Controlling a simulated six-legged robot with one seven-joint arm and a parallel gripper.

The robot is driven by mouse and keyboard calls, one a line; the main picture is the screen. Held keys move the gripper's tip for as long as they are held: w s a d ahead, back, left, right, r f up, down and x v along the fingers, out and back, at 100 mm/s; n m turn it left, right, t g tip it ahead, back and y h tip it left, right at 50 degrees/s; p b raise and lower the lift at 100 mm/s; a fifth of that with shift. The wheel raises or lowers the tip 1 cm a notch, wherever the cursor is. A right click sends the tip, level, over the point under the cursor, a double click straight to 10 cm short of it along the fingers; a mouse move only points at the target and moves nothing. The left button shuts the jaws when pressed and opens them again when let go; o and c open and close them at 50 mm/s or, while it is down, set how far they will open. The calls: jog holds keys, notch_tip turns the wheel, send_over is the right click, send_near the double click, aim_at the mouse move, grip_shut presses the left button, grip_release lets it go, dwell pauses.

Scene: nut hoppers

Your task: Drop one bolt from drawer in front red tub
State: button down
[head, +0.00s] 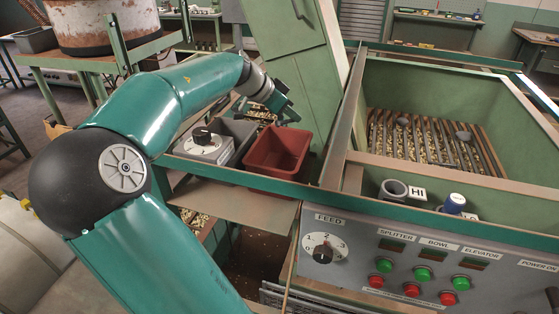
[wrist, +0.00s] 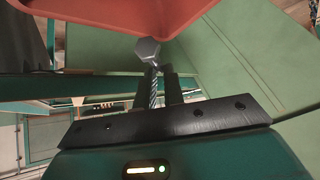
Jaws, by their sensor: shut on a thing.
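The front red tub (head: 276,152) stands on the green-framed ledge, and its underside or wall fills the top of the wrist view (wrist: 130,22). My gripper (head: 284,112) is over the back of the tub in the head view. In the wrist view my gripper (wrist: 158,92) is shut on a bolt (wrist: 149,50) with a hex head and a threaded shank. The bolt's head points away from the jaws, towards the tub. The bolt is too small to make out in the head view. The drawer cannot be clearly told apart here.
A grey tub (head: 234,135) and a dial box (head: 203,145) stand left of the red tub. A green upright panel (head: 300,70) rises close behind it. The hopper (head: 430,120) with bars lies to the right, above the control panel (head: 400,262).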

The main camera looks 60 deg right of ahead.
notch_tip(320, 180, down, 6)
jog(key=shift+s+a, duration=0.15)
jog(key=shift+a, duration=0.2)
jog(key=c, duration=1.4)
grip_release()
jog(key=shift+c, duration=0.2)
jog(key=shift+r, duration=0.1)
jog(key=v, duration=1.3)
jog(key=shift+w+a+r, duration=0.2)
jog(key=shift+w+a, duration=0.05)
